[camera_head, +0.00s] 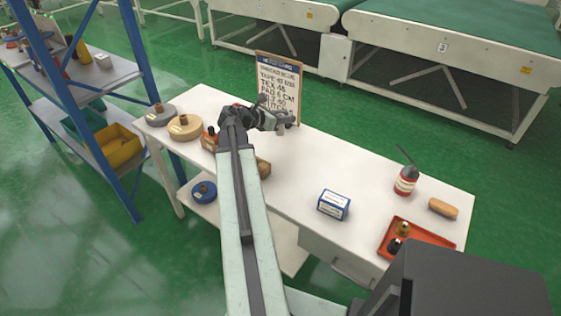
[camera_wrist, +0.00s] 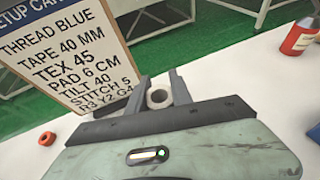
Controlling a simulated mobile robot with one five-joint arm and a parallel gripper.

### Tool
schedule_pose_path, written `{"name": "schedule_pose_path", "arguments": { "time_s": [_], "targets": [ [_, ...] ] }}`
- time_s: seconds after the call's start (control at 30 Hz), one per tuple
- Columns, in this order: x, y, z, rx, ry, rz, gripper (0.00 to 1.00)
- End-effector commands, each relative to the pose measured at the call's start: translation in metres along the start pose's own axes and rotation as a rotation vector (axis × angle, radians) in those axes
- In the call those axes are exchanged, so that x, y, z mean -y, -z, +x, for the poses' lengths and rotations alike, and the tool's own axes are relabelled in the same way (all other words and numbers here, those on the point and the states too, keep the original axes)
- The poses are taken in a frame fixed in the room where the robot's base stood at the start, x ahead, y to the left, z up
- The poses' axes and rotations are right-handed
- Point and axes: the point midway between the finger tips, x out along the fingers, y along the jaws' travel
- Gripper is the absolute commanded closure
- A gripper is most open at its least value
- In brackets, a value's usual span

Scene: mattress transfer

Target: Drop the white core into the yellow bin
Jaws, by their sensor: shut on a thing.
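The white core (camera_wrist: 157,105), a small pale ring with its open end towards the camera, is between the two fingers of my gripper (camera_wrist: 161,90) in the wrist view. My gripper (camera_head: 279,120) is shut on it, over the back part of the white table near the sign. In the head view the core is too small to make out clearly. The yellow bin (camera_head: 119,147) sits on the lower shelf of the blue rack at the left, well apart from my gripper.
A teal bin (camera_head: 82,122) sits beside the yellow one. The rack's blue posts (camera_head: 117,60) flank the shelves. The white table (camera_head: 300,165) bears a lettered sign (camera_head: 278,85), tape rolls (camera_head: 185,127), a blue box (camera_head: 333,205), a red bottle (camera_head: 405,181) and a red tray (camera_head: 385,243).

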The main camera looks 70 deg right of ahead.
Motion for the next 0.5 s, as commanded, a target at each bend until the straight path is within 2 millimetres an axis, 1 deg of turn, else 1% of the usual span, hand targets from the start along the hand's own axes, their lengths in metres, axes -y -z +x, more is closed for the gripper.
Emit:
{"name": "schedule_pose_path", "arguments": {
  "time_s": [0.07, 0.13, 0.23, 0.4, 0.5],
  "targets": [
    [-0.001, 0.001, 0.0, 0.0, -0.003, -0.001, 1.0],
    [0.0, 0.006, 0.002, 0.0, -0.001, 0.0, 1.0],
    [0.0, 0.022, 0.01, 0.0, 0.0, 0.0, 1.0],
    [0.001, 0.056, 0.024, 0.0, 0.002, 0.001, 1.0],
    [0.001, 0.061, 0.026, 0.0, 0.002, 0.001, 1.0]
  ]
}}
